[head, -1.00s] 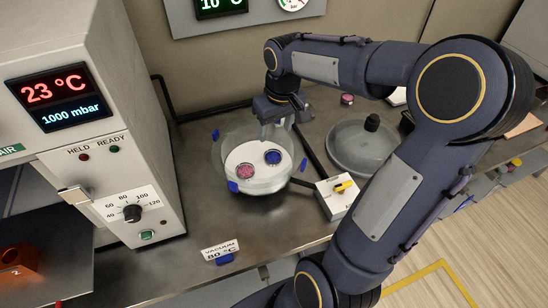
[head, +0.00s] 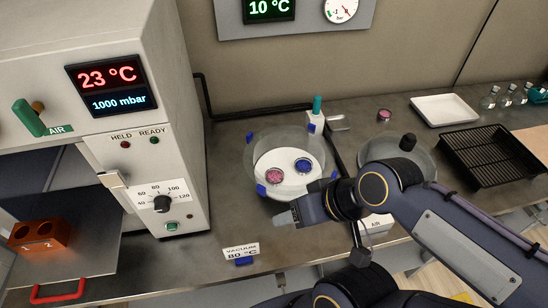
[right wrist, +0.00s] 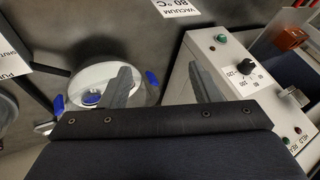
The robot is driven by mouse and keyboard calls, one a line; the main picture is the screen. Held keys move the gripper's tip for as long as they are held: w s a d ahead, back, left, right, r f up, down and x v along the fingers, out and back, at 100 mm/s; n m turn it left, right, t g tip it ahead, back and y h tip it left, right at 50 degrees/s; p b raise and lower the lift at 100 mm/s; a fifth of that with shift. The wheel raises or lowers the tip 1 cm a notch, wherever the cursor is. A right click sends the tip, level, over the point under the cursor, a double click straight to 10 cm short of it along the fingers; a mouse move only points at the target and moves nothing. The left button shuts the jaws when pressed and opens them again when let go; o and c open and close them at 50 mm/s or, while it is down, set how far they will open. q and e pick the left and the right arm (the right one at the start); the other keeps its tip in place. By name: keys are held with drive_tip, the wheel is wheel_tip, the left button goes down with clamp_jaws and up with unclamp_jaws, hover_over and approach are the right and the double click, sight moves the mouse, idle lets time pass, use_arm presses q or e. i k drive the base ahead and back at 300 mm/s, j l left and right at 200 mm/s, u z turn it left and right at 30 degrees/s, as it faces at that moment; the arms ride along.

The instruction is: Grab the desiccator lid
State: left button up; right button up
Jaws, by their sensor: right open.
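The desiccator lid (head: 376,152), clear with a dark knob (head: 408,142), rests on the bench right of the desiccator bowl, partly hidden by my right arm. The open glass desiccator bowl (head: 258,150) has blue clips and holds a white plate with a pink dish (head: 273,175) and a blue dish (head: 304,165). My right gripper (head: 284,218) is at the bowl's front edge, away from the lid. In the right wrist view its fingers (right wrist: 162,86) are apart with nothing between them; the bowl (right wrist: 152,92) shows behind one finger. My left gripper is not seen.
The oven cabinet (head: 150,190) stands left, with an orange block (head: 38,236) on its open door. A VACUUM sign (head: 241,251) stands in front. A black rack (head: 488,155), white tray (head: 445,110) and AIR box (head: 376,227) are to the right.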

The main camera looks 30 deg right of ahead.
sight(388, 144)
drive_tip(key=z, duration=0.4)
drive_tip(key=k+z, duration=0.1)
drive_tip(key=z, duration=0.35)
drive_tip(key=j+z, duration=0.1)
drive_tip(key=z, duration=0.3)
drive_tip(key=k+z, duration=0.1)
drive_tip(key=z, duration=0.75)
drive_tip(key=l+u, duration=0.1)
drive_tip(key=u, duration=0.4)
drive_tip(key=i+l+u, duration=0.1)
drive_tip(key=u, duration=0.35)
drive_tip(key=l+u, duration=0.25)
drive_tip(key=u, duration=0.25)
drive_tip(key=l+u, duration=0.15)
drive_tip(key=u, duration=0.3)
drive_tip(key=l+u, duration=0.15)
drive_tip(key=l, duration=0.3)
drive_tip(key=k+l+u, duration=0.2)
drive_tip(key=l, duration=0.2)
drive_tip(key=l+u, duration=0.15)
drive_tip(key=l, duration=0.3)
drive_tip(key=k+l+u, duration=0.15)
drive_tip(key=l, duration=0.25)
drive_tip(key=k+l, duration=0.15)
drive_tip(key=l, duration=0.25)
